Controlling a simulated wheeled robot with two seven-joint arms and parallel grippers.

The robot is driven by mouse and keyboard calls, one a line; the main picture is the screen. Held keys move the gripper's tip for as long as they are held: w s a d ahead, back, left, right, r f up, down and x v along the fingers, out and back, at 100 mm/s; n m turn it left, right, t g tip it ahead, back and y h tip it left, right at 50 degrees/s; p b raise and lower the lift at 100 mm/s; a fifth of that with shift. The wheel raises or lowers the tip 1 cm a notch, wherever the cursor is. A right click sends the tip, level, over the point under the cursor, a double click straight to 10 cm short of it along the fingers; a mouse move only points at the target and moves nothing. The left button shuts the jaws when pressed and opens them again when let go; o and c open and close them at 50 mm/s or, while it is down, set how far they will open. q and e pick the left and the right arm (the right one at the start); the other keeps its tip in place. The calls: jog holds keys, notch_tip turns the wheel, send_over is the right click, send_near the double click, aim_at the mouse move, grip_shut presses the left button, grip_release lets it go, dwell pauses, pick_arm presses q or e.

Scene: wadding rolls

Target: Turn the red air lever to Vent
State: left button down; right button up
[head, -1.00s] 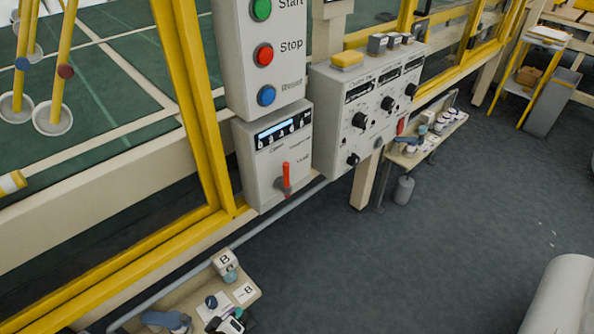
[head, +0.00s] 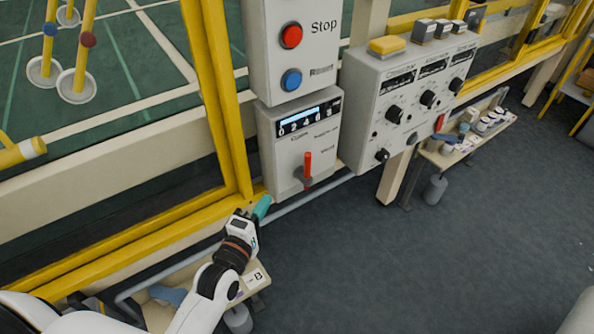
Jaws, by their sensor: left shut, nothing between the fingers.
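The red air lever (head: 307,165) points upward on a grey round pivot on the front of a light grey box (head: 270,150). Small lettering stands beside the lever, too small to read surely. My left gripper (head: 262,207) reaches up from the lower left. Its teal fingertips are shut and empty, below and to the left of the lever, apart from it. My right gripper is not in view.
Above the box is a panel with a red Stop button (head: 291,36) and a blue button (head: 291,79). A larger knob box (head: 410,110) stands to the right. A yellow frame post (head: 222,90) rises at left. A small shelf (head: 158,313) lies below, partly behind my arm.

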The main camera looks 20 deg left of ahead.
pick_arm(q)
send_near(307, 172)
jog(key=w+a+r, duration=0.3)
jog(key=w+a, duration=0.1)
jog(key=shift+w+d+f+p, duration=0.2)
jog(key=shift+w+d+p, duration=0.1)
jog(key=shift+w+d, duration=1.15)
